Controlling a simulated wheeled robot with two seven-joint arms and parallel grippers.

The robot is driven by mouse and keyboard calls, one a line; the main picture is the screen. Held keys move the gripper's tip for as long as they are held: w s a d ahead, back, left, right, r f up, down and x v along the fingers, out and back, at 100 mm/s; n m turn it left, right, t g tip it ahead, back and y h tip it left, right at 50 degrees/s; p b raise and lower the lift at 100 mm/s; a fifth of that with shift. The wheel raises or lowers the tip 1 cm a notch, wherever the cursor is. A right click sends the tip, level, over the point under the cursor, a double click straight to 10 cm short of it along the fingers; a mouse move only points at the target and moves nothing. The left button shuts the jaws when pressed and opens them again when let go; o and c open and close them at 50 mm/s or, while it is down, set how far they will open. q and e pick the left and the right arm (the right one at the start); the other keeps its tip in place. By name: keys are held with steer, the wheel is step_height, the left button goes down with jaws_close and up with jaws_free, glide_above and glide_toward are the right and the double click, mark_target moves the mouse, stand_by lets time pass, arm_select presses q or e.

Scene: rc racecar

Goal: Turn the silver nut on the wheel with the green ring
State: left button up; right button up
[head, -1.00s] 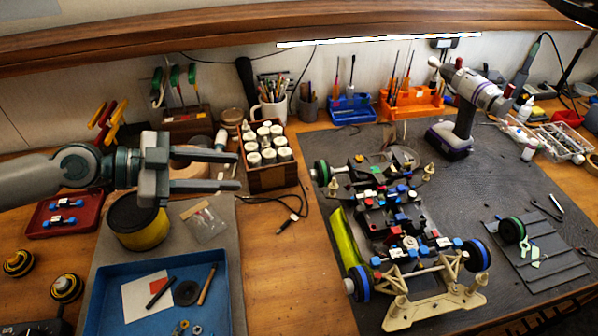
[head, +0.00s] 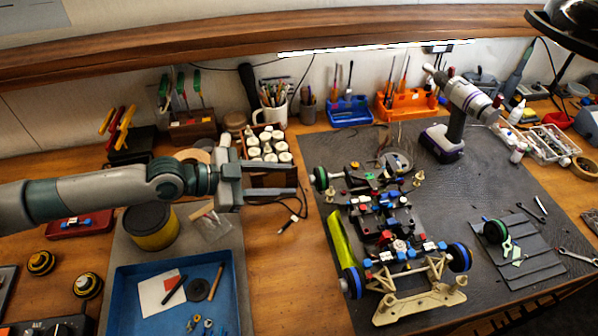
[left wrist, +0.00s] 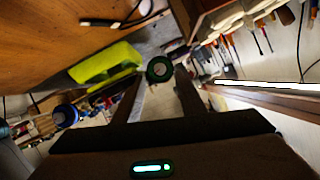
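The wheel with the green ring (head: 321,178) sits at the back left corner of the car chassis (head: 385,205). In the left wrist view the green-ringed wheel (left wrist: 159,69) shows face-on beyond the fingertips, with a pale silver centre. The silver nut is too small to make out clearly. My left gripper (head: 296,180) is open and empty, its two fingers pointing right at the wheel with a small gap before it. In the left wrist view the gripper (left wrist: 158,80) has its fingers apart, on either side of the wheel in the picture. My right gripper is not in view.
A wooden box of white-capped bottles (head: 287,178) stands just behind my left fingers. A yellow-green body shell (head: 342,240) lies along the car's left side. Another green-ringed wheel (head: 494,231) lies on a grey plate at right. A blue tray (head: 236,310) is at front left.

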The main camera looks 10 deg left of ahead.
mark_target(310, 181)
arm_select(q)
steer(key=p+x, duration=0.1)
steer(key=x, duration=0.3)
steer(key=shift+p, duration=0.4)
steer(key=shift+w+d+f, duration=0.15)
steer(key=shift+d+f, duration=0.1)
steer(key=shift+d, duration=0.15)
steer(key=shift+c, duration=0.2)
jaws_close()
